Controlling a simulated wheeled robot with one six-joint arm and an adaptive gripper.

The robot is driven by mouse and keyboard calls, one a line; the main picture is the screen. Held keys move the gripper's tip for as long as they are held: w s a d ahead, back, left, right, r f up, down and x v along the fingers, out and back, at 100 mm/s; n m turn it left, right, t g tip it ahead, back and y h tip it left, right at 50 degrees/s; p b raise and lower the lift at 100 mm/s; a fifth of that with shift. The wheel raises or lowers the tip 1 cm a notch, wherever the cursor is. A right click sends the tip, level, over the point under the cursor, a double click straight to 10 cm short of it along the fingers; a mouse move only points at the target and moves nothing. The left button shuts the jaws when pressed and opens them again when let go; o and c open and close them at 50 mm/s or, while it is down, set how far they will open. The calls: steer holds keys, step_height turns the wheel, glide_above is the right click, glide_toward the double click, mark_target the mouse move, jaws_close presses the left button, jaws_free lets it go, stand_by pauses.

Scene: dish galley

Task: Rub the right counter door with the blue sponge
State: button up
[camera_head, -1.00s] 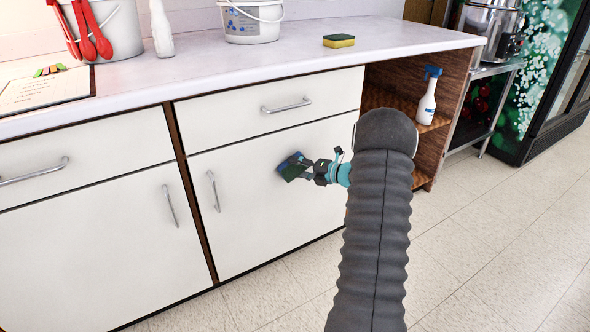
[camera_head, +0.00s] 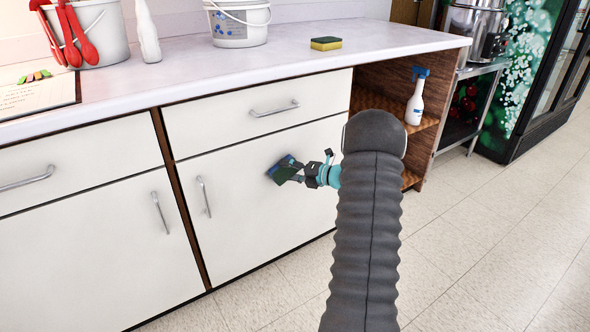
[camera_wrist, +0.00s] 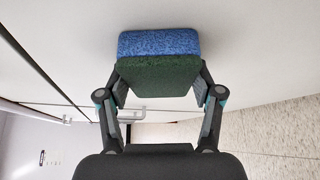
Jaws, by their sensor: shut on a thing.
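The right counter door (camera_head: 240,215) is a white panel with a vertical metal handle at its left edge, below a white drawer. My gripper (camera_head: 296,172) is in front of the upper middle of this door, shut on the blue sponge (camera_head: 281,166). In the wrist view the sponge (camera_wrist: 158,44) has a blue face and a dark green side, held between both fingers (camera_wrist: 158,82). Its blue side is at the white door surface (camera_wrist: 255,50); it looks touching or very close, I cannot tell which.
A yellow and green sponge (camera_head: 326,43) lies on the countertop (camera_head: 190,68), near a white bucket (camera_head: 238,24). A spray bottle (camera_head: 415,98) stands in the open shelf right of the door. The tiled floor (camera_head: 470,230) at right is clear.

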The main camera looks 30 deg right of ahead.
mark_target(277, 175)
steer(key=shift+s+a, duration=0.1)
steer(key=shift+a, duration=3.7)
steer(key=shift+s+a, duration=0.15)
steer(key=shift+s, duration=0.1)
steer(key=shift+s+d, duration=0.2)
steer(key=shift+s, duration=1.15)
steer(key=shift+s+d, duration=0.15)
steer(key=shift+s, duration=1.2)
steer(key=shift+s, duration=0.1)
